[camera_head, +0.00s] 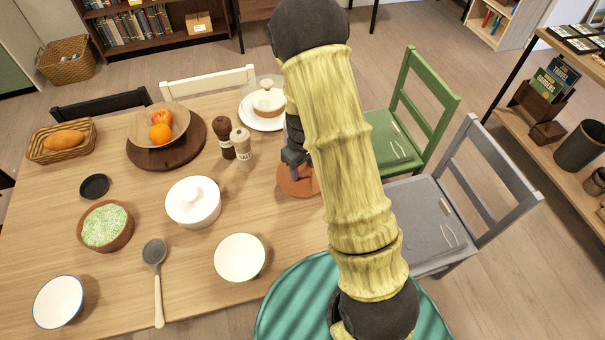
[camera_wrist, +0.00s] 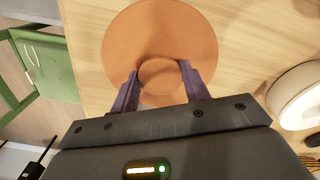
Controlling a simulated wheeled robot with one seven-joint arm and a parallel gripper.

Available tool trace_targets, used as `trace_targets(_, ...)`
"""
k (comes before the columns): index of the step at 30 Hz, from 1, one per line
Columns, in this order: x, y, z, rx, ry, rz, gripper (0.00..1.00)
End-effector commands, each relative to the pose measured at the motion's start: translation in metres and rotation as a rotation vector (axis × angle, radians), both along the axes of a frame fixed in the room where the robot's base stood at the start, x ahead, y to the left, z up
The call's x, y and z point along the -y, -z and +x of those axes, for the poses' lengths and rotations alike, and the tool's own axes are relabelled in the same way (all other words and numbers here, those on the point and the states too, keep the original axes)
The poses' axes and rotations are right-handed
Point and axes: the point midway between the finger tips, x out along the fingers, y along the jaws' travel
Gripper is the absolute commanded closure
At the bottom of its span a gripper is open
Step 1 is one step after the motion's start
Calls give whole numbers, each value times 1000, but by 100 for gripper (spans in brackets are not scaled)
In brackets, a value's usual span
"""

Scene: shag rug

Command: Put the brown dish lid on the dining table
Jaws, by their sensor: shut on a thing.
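The brown dish lid (camera_head: 297,181) is a round orange-brown disc near the right edge of the dining table (camera_head: 150,265). The wrist view shows the lid (camera_wrist: 160,30) from above, with its round knob (camera_wrist: 158,75) between the two purple fingers. My gripper (camera_wrist: 158,70) is shut on that knob. In the head view my gripper (camera_head: 295,170) is partly hidden by my arm, which also covers some of the lid. The wooden tabletop (camera_wrist: 260,30) shows behind the lid. I cannot tell whether the lid touches it.
A plate with a covered dish (camera_head: 262,118) is behind. Green (camera_head: 395,135) and grey (camera_head: 425,215) chairs stand to the right. Bare wood lies between pot and lid.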

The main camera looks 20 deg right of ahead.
Motion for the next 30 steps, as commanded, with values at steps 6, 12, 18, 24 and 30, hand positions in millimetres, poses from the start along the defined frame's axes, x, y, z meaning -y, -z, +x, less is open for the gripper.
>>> trace_targets(6, 1, 24, -1, -4, 1, 0, 82)
trace_targets(12, 0, 39, 0, 0, 0, -1, 82)
trace_targets(18, 0, 39, 0, 0, 0, 0, 82)
trace_targets(24, 0, 41, 0, 0, 0, 0, 37)
trace_targets(30, 0, 41, 0, 0, 0, 0, 33)
